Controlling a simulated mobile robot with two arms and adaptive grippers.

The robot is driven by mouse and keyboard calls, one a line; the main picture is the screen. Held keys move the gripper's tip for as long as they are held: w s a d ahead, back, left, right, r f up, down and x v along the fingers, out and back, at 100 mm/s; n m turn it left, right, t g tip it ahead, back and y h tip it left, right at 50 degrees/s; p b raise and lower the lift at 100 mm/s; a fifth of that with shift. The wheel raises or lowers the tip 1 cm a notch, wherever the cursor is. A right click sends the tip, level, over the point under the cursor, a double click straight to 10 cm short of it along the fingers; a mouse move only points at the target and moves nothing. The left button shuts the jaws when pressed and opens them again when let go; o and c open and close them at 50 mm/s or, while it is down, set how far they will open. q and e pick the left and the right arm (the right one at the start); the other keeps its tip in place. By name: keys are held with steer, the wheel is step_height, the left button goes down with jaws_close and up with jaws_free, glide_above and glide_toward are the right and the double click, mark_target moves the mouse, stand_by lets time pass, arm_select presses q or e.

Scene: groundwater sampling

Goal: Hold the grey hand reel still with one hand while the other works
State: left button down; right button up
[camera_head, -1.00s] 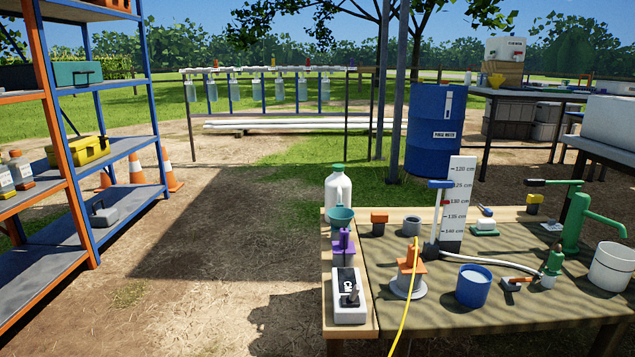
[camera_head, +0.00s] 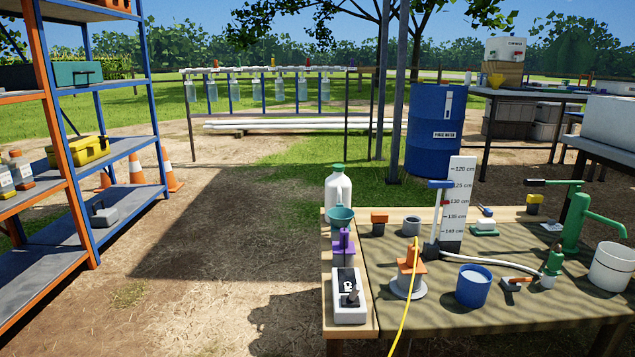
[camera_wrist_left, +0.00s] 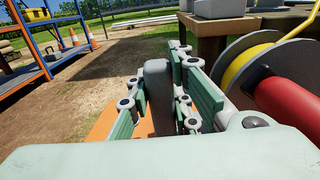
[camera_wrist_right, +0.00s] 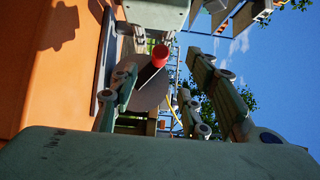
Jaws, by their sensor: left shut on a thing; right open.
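The grey hand reel (camera_wrist_left: 262,72) shows at the right of the left wrist view, with yellow line wound between its grey discs and a red cylinder in front. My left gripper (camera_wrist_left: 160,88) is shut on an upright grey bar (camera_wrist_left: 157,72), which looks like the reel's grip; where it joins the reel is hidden. In the right wrist view, the reel's grey disc (camera_wrist_right: 150,92) and red knob (camera_wrist_right: 160,54) show beyond the fingers. My right gripper (camera_wrist_right: 162,105) is open, and I cannot tell whether it touches the reel. The head view shows neither gripper.
The yellow line (camera_head: 406,305) runs from an orange-topped guide (camera_head: 411,257) over the table's front edge. The wooden table (camera_head: 530,308) holds a blue cup (camera_head: 473,285), a jug and a green hand pump. Shelving (camera_head: 118,150) stands left, with open ground between.

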steer(key=x, duration=0.8)
steer(key=shift+a, duration=0.1)
